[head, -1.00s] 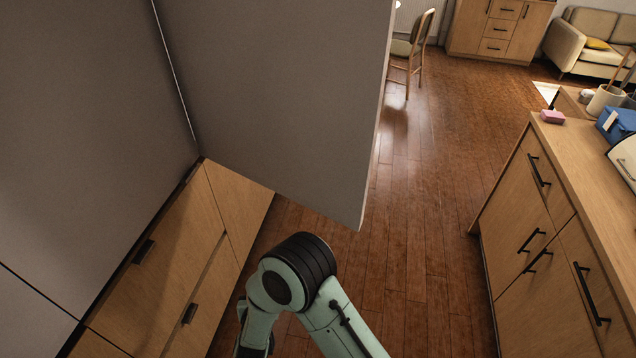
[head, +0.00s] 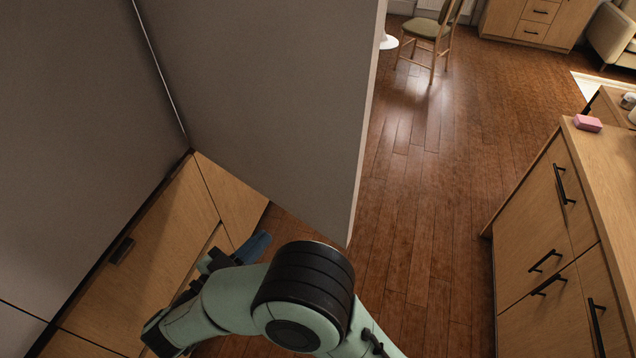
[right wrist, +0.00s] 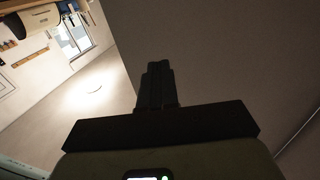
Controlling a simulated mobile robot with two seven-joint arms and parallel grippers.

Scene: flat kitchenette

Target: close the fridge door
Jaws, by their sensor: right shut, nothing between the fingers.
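The fridge door (head: 270,90) is a large plain grey panel standing open in the head view. It meets the grey fridge front (head: 80,110) at a thin bright seam on the left, and its free edge is on the right. My right arm comes in from the bottom and bends left below the door. My right gripper (head: 245,251) is small and partly hidden there, near the door's lower edge. In the right wrist view its dark fingers (right wrist: 157,72) are shut and empty, with a grey panel behind them. Whether they touch it I cannot tell. My left gripper is out of view.
Wooden drawers (head: 130,260) with dark handles lie below the fridge. A wooden counter (head: 545,240) with black handles stands at the right, with a pink block (head: 588,123) on top. A chair (head: 432,40) stands far back. The wooden floor (head: 435,180) between is clear.

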